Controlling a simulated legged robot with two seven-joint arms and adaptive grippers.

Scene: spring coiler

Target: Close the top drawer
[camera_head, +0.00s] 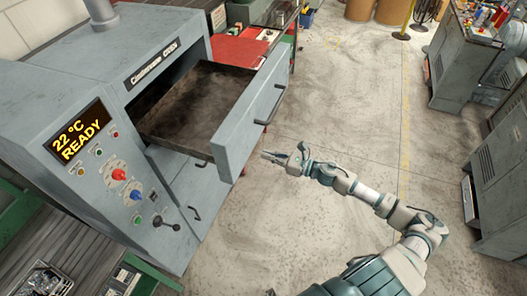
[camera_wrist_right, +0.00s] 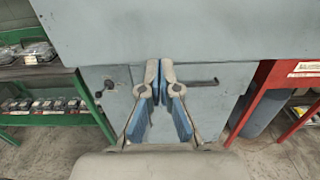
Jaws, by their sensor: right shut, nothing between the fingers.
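The top drawer (camera_head: 245,125) of the grey machine (camera_head: 165,47) is pulled well out in the head view. Its dark tray inside looks empty, and its front panel bears dark handles. In the right wrist view the grey panel across the top (camera_wrist_right: 190,30) appears to be this drawer's front. My right gripper (camera_head: 268,157) is in front of the drawer's face, apart from it, with its fingers pointing towards the machine. In the right wrist view my right gripper (camera_wrist_right: 160,75) has its fingertips together with nothing between them. My left gripper is not in view.
Below the open drawer is a closed front with a dark handle (camera_head: 195,213). The control panel (camera_head: 105,165) has knobs and a "22 °C READY" display. A red table (camera_head: 238,50) stands behind the drawer. Grey machines (camera_head: 465,70) stand right. The floor between is clear.

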